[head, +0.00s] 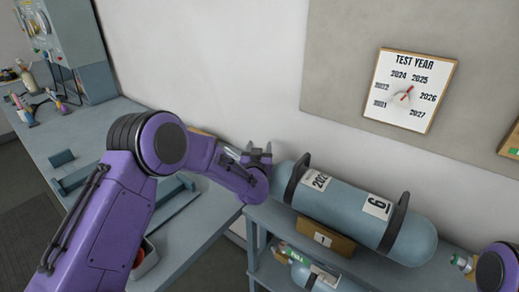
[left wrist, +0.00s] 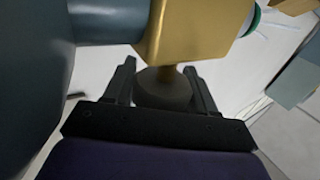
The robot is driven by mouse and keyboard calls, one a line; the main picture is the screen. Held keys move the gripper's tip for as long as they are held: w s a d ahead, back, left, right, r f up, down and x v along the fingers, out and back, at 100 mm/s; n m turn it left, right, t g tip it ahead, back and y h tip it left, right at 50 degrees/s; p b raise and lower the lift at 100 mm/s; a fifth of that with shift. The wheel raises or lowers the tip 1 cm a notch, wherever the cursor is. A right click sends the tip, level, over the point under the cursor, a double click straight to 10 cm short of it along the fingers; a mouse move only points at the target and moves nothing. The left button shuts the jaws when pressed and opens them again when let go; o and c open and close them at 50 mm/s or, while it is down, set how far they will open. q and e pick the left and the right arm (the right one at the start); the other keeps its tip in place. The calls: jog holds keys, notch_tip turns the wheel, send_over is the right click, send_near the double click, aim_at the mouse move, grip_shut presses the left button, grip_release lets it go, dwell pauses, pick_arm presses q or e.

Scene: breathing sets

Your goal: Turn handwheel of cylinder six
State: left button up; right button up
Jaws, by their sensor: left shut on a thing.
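Cylinder six (head: 345,203), a blue-grey cylinder with a "6" label and a partly hidden year label, lies on its side on a stand, held by two dark bands. My left gripper (head: 258,153) is at its left end, where my arm hides most of the valve. In the left wrist view, a brass valve body (left wrist: 190,35) joins the cylinder's neck (left wrist: 108,22). A dark round handwheel (left wrist: 163,88) below it sits between the fingers of my left gripper (left wrist: 160,78), which is shut on it. My right gripper is out of view.
A "TEST YEAR" dial board (head: 415,91) hangs on the wall. A blue-grey bench (head: 105,130) with tools runs along the left. Under cylinder six are a brown tagged block (head: 325,238) and another cylinder (head: 303,277). A brass valve (head: 462,262) shows at lower right.

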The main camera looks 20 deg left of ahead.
pick_arm(q)
jog(key=o, duration=1)
jog(key=shift+c, duration=0.2)
jog(key=shift+d, duration=0.1)
jog(key=b+v, duration=0.3)
jog(key=v, duration=0.7)
jog(key=shift+s, duration=0.25)
